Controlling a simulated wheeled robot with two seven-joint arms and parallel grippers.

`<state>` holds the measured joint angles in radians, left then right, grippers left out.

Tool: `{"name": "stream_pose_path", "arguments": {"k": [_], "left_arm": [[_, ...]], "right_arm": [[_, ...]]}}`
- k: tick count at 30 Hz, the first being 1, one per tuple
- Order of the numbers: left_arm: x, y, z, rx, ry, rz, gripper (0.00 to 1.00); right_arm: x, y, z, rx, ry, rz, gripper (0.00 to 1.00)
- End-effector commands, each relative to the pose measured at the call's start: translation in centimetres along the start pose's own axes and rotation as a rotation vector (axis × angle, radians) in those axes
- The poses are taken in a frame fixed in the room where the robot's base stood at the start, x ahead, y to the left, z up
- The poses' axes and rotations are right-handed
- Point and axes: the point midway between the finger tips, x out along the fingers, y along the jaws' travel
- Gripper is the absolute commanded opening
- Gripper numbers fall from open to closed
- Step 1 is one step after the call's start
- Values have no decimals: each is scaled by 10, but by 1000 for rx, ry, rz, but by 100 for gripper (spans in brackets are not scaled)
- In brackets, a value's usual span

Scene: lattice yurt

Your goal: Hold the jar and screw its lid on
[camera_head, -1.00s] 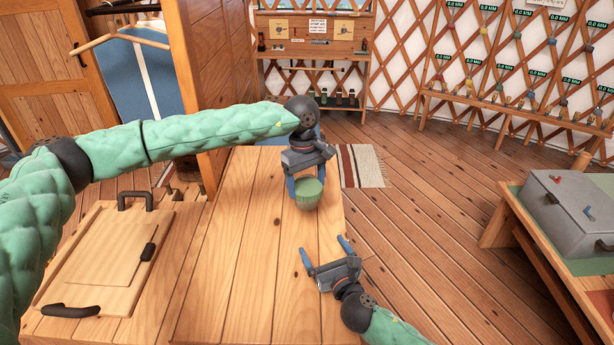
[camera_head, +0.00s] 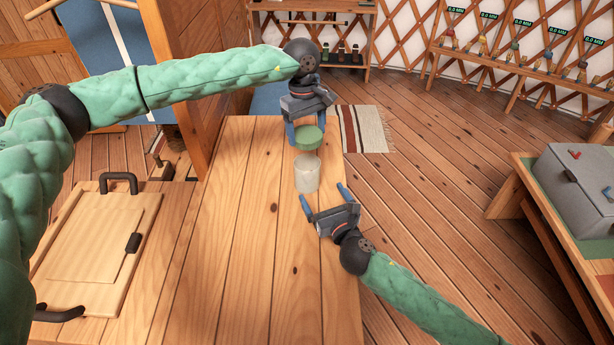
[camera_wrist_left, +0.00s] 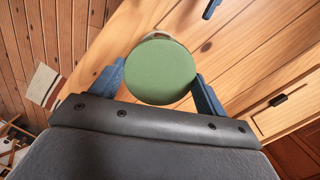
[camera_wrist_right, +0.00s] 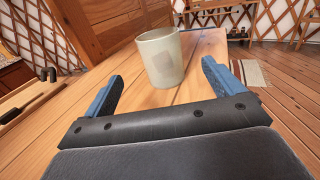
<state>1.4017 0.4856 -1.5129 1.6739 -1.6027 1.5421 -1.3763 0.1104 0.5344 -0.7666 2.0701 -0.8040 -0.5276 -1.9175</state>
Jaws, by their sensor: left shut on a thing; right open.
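The jar (camera_head: 307,174) is a pale, translucent cylinder standing upright on the wooden table. It also shows in the right wrist view (camera_wrist_right: 160,58), ahead of the fingers. The lid (camera_head: 308,137) is a green disc. My left gripper (camera_head: 306,133) is shut on the lid and holds it above and slightly behind the jar, apart from it. In the left wrist view the lid (camera_wrist_left: 160,72) sits between both fingers and hides most of the jar. My right gripper (camera_head: 322,196) is open and empty, just in front of the jar, with its fingers pointing towards it.
A light wooden board (camera_head: 95,240) with dark handles lies at the table's left. The table (camera_head: 240,240) between board and jar is clear. A wooden panel (camera_head: 205,80) rises behind the table. A grey box (camera_head: 580,185) stands on another table at right.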

Motion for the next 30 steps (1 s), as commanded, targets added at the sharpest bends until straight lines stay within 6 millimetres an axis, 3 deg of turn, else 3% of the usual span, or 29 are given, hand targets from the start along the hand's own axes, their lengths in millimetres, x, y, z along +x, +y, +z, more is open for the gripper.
{"name": "stream_pose_path", "arguments": {"k": [8,21,30], "left_arm": [[0,0,0,0,0,0,53],[0,0,0,0,0,0,53],[0,0,0,0,0,0,53]], "right_arm": [[25,0,1,0,-2,0,93],[93,0,1,0,-2,0,93],[118,0,0,0,0,-1,93]]}}
